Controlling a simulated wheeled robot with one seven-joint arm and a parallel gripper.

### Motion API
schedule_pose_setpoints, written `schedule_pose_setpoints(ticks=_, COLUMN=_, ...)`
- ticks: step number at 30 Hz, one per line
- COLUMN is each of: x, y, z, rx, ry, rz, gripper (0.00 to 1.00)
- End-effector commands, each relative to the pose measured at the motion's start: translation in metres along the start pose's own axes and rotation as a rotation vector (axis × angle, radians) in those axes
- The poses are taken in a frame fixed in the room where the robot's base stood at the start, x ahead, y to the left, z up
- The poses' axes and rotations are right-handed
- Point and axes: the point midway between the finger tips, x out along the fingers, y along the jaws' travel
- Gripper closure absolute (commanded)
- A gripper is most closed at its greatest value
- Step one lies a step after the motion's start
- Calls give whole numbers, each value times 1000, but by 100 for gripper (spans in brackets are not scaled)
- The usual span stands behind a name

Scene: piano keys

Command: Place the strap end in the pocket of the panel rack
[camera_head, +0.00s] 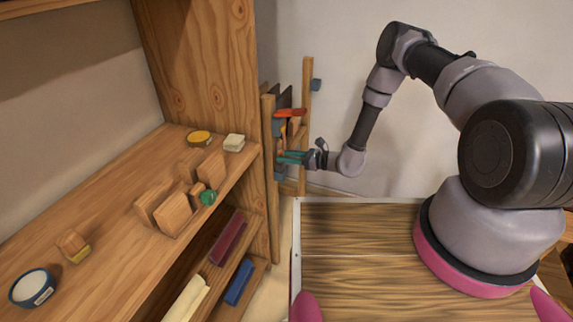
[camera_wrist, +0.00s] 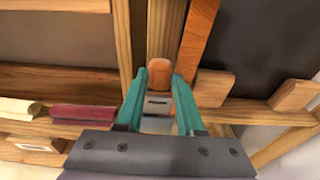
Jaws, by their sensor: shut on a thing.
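The panel rack (camera_head: 307,100) is a wooden frame beyond the shelf in the head view, holding dark panels and an orange one. In the wrist view, its wooden bars (camera_wrist: 245,108), a dark panel (camera_wrist: 270,45) and the orange panel (camera_wrist: 199,35) are close ahead. My gripper (camera_head: 284,158) reaches into the rack's front from the right. Its teal fingers (camera_wrist: 160,78) are shut on a small greyish, slotted piece (camera_wrist: 158,104), apparently the strap end. I cannot tell which opening is the pocket, or whether the piece touches the rack.
A wooden shelf (camera_head: 105,215) stands at left with wooden blocks, a yellow-topped round item (camera_head: 199,137) and a blue-rimmed round container (camera_head: 34,287). A wood-topped table (camera_head: 355,245) lies in front.

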Motion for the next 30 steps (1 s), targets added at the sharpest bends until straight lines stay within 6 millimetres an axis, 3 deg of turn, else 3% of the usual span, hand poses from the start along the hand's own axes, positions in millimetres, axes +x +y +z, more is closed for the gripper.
schedule_pose_setpoints(ticks=9, x=5, y=-1, z=-35, rx=-1, ry=1, rz=-1, gripper=100)
schedule_pose_setpoints(ticks=19, x=5, y=0, z=-37, rx=-1, ry=0, rz=-1, gripper=100)
schedule_pose_setpoints(ticks=20, x=5, y=0, z=-37, rx=-1, ry=1, rz=0, gripper=56)
schedule_pose_setpoints(ticks=21, x=5, y=0, z=-37, rx=-1, ry=1, rz=0, gripper=40)
schedule_pose_setpoints(ticks=22, x=5, y=0, z=-37, rx=-1, ry=1, rz=0, gripper=33)
schedule_pose_setpoints(ticks=30, x=5, y=0, z=-37, rx=-1, ry=1, rz=0, gripper=33)
